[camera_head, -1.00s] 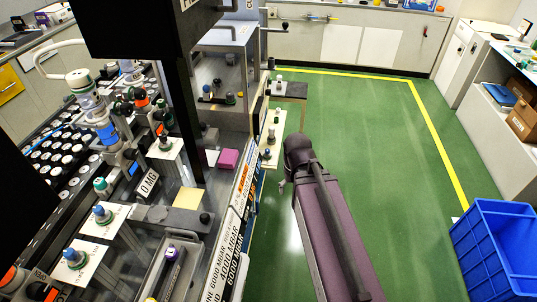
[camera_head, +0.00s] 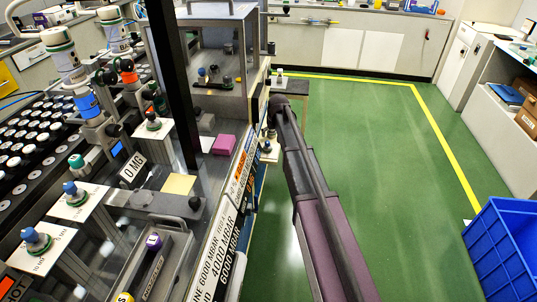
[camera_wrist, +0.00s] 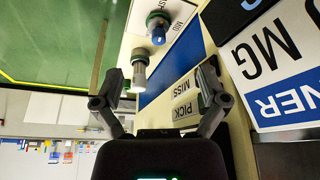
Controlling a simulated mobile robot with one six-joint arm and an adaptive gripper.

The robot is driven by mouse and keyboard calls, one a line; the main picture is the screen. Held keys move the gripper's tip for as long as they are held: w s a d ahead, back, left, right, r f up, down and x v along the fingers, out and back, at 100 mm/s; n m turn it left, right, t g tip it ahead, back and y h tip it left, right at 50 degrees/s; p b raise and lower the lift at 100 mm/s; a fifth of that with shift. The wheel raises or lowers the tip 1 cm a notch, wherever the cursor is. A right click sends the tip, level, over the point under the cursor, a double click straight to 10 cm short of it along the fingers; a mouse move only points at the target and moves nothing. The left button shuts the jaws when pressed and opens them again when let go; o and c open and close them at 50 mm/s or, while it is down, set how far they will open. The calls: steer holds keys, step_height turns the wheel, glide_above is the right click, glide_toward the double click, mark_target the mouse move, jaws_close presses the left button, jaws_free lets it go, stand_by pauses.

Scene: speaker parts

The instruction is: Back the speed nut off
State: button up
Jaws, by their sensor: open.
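My gripper (camera_wrist: 160,77) is open and empty in the wrist view, its two fingers spread apart. A small white cylinder with a green band (camera_wrist: 139,68) stands between the fingers, nearer the left one, and I see no contact. A knob with a blue tip and green ring (camera_wrist: 157,28) sits just beyond it on the same cream panel. I cannot tell which of these, if either, is the speed nut. In the head view my arm reaches to the bench's right side, and the gripper cannot be made out there.
The bench (camera_head: 222,190) fills the left of the head view, with labelled strips along its edge. A PICK/MISS label (camera_wrist: 186,100) lies beside the right finger. Green floor (camera_head: 360,150) is open to the right, with a blue crate (camera_head: 505,250) at lower right.

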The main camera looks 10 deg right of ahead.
mark_target(268, 144)
steer(key=w, duration=0.1)
steer(key=w+f, duration=0.1)
steer(key=w, duration=0.1)
steer(key=shift+f+b, duration=0.15)
steer(key=shift+b, duration=0.3)
steer(key=b+x, duration=1.2)
steer(key=x, duration=0.1)
steer(key=shift+w+f, duration=0.15)
steer(key=shift+w, duration=0.1)
stand_by(0.4)
stand_by(0.3)
steer(key=c, duration=1.2)
